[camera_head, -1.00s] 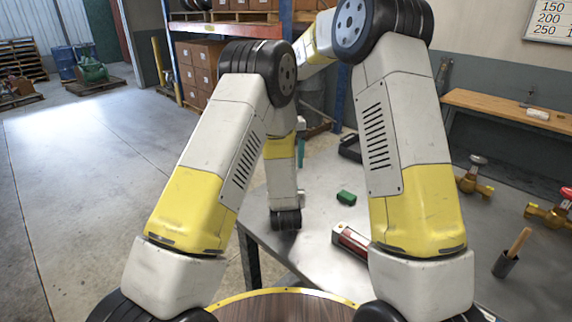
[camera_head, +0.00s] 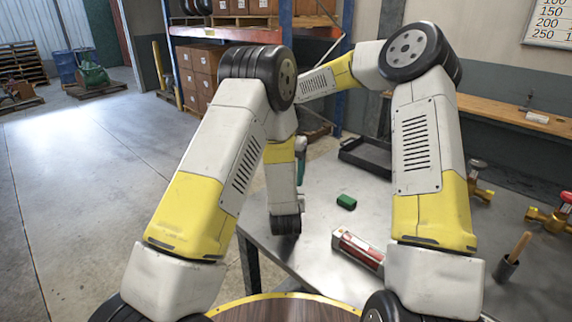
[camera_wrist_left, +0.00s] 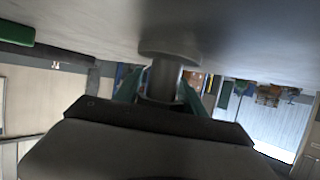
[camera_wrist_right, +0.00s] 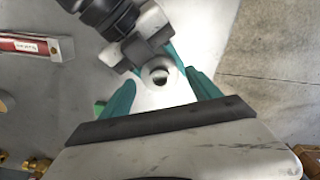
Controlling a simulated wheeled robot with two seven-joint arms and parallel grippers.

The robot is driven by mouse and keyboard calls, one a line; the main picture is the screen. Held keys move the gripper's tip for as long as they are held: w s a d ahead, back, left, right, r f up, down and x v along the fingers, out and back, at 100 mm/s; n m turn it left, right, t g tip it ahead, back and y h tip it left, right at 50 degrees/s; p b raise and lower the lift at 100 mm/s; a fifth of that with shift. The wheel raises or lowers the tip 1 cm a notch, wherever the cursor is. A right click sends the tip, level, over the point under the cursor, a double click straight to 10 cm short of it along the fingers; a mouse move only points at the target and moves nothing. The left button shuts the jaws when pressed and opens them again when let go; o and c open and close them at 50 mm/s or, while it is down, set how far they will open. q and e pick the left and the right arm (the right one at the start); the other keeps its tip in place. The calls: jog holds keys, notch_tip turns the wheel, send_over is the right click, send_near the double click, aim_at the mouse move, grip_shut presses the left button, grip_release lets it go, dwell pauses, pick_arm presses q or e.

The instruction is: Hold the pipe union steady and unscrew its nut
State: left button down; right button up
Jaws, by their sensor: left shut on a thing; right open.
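The pipe union, a grey metal cylinder with a wider collar, is between the teal fingers of my left gripper (camera_wrist_left: 160,88) in the left wrist view, where the union (camera_wrist_left: 166,76) shows side-on just off the grey table surface. My left gripper is shut on it. In the right wrist view I look down on the union's round end (camera_wrist_right: 159,72) with its dark bore. My right gripper (camera_wrist_right: 160,84) is open, its teal fingers on either side of that end, apparently not closed on it. In the head view my arms hide the union; the nut's threads cannot be made out.
On the grey table (camera_head: 320,215) lie a green block (camera_head: 346,202), a red and grey box (camera_head: 358,249) and a black tray (camera_head: 366,155). Open floor lies left.

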jog(key=shift+f, duration=1.3)
jog(key=c, duration=1.4)
jog(key=n, duration=0.5)
jog(key=shift+c, duration=0.2)
jog(key=n, duration=0.5)
jog(key=o, duration=1.5)
jog(key=shift+o, duration=0.2)
jog(key=shift+r, duration=0.1)
